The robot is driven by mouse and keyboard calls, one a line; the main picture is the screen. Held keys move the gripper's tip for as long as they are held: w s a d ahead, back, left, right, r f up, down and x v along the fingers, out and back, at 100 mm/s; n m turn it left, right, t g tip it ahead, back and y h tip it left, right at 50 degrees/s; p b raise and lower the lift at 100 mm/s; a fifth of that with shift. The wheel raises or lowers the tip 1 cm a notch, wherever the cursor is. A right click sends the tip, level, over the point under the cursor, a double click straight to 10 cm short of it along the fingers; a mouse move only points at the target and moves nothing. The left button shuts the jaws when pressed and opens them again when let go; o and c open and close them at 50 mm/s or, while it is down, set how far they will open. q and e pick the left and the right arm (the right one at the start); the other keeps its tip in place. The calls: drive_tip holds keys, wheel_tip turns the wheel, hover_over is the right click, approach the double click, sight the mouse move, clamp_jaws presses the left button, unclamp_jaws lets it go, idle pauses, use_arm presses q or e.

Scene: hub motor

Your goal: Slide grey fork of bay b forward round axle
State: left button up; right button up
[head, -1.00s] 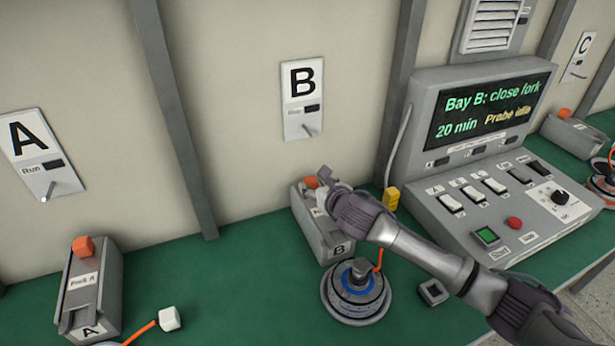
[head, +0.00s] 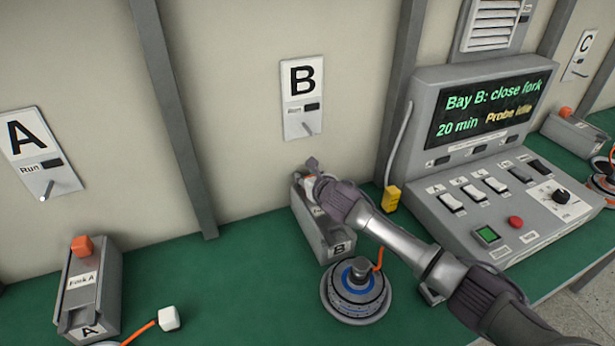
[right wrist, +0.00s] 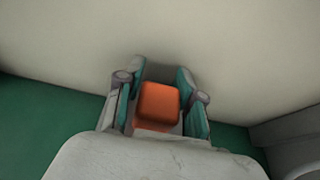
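The grey fork of bay B (head: 322,232) is a long box-like block on the green bench, labelled B at its front end. Its orange knob (right wrist: 158,104) shows between the fingers in the right wrist view; in the head view my gripper mostly hides it. My right gripper (head: 311,178) is at the fork's rear end, its fingers (right wrist: 160,98) on either side of the knob with narrow gaps showing. The axle (head: 359,268) stands upright in the round hub motor with a blue ring (head: 343,283), in front of the fork and apart from it. My left gripper is out of view.
The control console (head: 500,200) stands right of bay B, its screen reading "Bay B: close fork". A yellow block (head: 391,198) sits near the wall. Fork A (head: 92,295) and a white cube (head: 169,318) are at left. An orange cable (head: 379,259) runs by the hub.

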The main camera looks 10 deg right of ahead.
clamp_jaws()
drive_tip(key=s+p, duration=0.3)
drive_tip(key=p, duration=0.1)
drive_tip(key=shift+s+d+r, duration=0.25)
drive_tip(key=shift+s+d, duration=0.1)
drive_tip(key=shift+d, duration=0.05)
drive_tip(key=s+p, duration=0.2)
drive_tip(key=s, duration=0.1)
drive_tip(key=s+d+p, duration=0.1)
drive_tip(key=s, duration=0.3)
drive_tip(key=shift+d+f+p, duration=0.15)
drive_tip(key=shift+p, duration=0.2)
drive_tip(key=shift+w+f, duration=0.1)
drive_tip(key=shift+f, duration=0.15)
